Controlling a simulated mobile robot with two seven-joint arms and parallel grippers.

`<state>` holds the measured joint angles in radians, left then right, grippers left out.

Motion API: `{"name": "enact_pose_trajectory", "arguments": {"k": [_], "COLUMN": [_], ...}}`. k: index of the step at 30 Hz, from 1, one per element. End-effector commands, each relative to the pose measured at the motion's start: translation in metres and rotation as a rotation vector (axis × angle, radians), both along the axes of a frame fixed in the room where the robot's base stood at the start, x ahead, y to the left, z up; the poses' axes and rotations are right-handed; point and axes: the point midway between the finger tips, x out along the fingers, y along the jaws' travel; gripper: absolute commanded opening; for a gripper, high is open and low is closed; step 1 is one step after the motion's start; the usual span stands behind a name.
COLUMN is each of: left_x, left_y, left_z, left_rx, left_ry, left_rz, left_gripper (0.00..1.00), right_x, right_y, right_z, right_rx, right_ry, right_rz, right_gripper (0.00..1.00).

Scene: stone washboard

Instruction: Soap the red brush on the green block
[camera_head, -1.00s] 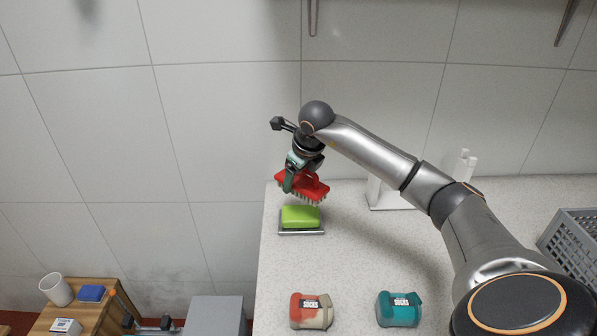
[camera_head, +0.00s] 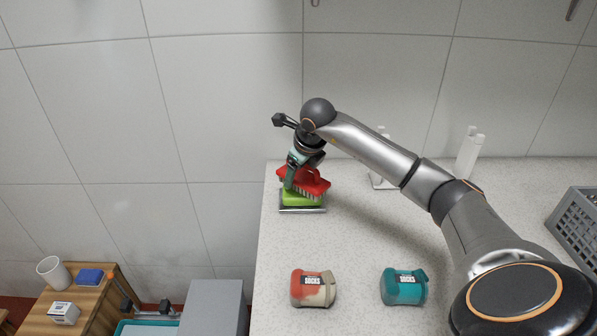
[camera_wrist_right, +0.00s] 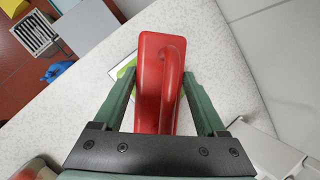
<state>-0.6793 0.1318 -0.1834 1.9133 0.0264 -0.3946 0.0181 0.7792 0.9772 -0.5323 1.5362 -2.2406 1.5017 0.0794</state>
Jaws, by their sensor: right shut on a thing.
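The red brush (camera_head: 312,182) is in my right gripper (camera_head: 290,180), bristles down. It sits right over the green block (camera_head: 292,199), and the bristles look to be at or touching the block's top; I cannot tell the exact contact. The block lies on a metal dish (camera_head: 302,210) near the counter's left edge. In the right wrist view the red brush (camera_wrist_right: 160,85) is between the two green fingers of my gripper (camera_wrist_right: 160,105). It hides most of the green block (camera_wrist_right: 128,68) there. My left gripper is not in view.
A red-and-beige sock bundle (camera_head: 313,290) and a teal sock bundle (camera_head: 404,288) lie on the counter (camera_head: 350,240) in front. White bottles (camera_head: 468,155) stand at the back, and a grey crate (camera_head: 577,225) is at the right. The tiled wall is close behind.

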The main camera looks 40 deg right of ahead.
Motion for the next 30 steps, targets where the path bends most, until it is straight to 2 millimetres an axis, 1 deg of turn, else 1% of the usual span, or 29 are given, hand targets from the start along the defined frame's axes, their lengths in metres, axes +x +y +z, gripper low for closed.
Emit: {"name": "enact_pose_trajectory", "arguments": {"k": [14,30], "left_x": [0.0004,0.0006], "left_y": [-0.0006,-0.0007], "left_z": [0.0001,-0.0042], "left_rx": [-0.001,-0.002], "left_ry": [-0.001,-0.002], "left_rz": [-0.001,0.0], "left_gripper": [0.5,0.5], "right_x": [0.0003,0.0], "right_y": [0.0002,0.0], "right_z": [0.0001,-0.0065], "right_rx": [0.0,0.0], "right_ry": [-0.001,0.0], "right_rz": [0.0,0.0], "right_gripper": [0.29,0.29]}}
